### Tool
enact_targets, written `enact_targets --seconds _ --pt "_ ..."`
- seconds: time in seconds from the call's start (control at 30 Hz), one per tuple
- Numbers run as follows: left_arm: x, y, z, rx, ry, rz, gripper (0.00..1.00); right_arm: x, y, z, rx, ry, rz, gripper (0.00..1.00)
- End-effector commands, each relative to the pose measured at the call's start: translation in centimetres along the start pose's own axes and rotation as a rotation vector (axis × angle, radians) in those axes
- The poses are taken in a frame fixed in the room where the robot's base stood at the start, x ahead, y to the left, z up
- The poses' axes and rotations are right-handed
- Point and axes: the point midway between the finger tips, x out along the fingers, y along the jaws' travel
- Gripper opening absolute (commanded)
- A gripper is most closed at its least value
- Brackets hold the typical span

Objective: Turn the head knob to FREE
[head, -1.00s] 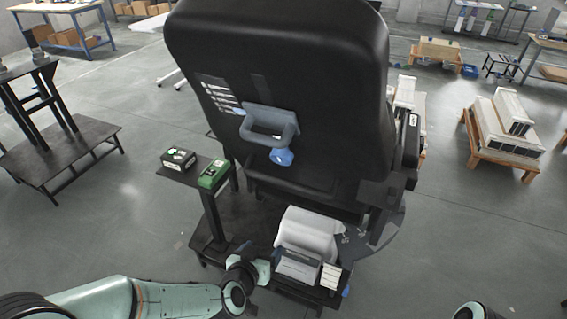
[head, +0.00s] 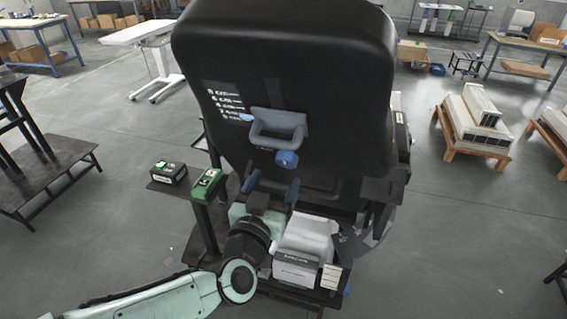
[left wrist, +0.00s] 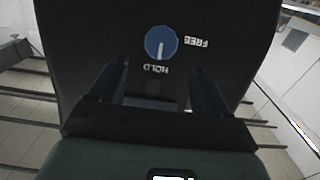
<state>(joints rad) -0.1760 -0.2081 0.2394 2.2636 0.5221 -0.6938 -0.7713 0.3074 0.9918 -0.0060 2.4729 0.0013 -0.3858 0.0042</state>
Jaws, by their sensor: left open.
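A blue knob (head: 287,159) stands out from the black seat back (head: 290,60), just below a grey handle (head: 278,128). The left wrist view shows a round blue knob (left wrist: 160,42) on a dark panel, its white pointer line toward the word HOLD (left wrist: 156,69). The word FREE (left wrist: 195,42) is to its right; both words appear upside down. I cannot tell for sure that both views show the same knob. My left gripper (head: 271,187) is open and empty, its blue fingers apart, below the knob and not touching it. My right gripper is out of view.
A green box (head: 207,184) on a post and a black box (head: 168,173) stand left of the seat. A white and grey unit (head: 303,245) sits beside my left wrist. A dark low table (head: 50,180) is at the left. Open floor lies at lower right.

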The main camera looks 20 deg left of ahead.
Motion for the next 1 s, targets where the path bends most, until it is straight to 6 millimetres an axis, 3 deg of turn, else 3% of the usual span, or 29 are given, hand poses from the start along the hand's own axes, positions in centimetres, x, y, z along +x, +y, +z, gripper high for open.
enact_targets --seconds 0.1,0.3,0.5,0.77,0.93,1.0 --pt "2.6 0.0 -0.1 0.0 -0.002 0.0 0.77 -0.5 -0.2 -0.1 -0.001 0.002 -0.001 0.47" --pt "5.6 0.0 -0.1 -0.001 -0.001 0.0 0.77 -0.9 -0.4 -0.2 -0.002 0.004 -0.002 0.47" --pt "6.8 0.0 0.0 0.0 0.0 0.0 0.77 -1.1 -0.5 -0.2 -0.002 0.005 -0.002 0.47" --pt "6.8 0.0 0.0 0.0 0.0 0.0 0.77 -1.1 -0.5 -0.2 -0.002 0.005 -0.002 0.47" --pt "6.8 0.0 0.0 0.0 0.0 0.0 0.21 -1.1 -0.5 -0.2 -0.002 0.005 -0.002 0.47" --pt "6.8 0.0 0.0 0.0 0.0 0.0 0.21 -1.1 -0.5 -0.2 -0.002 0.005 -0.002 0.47"
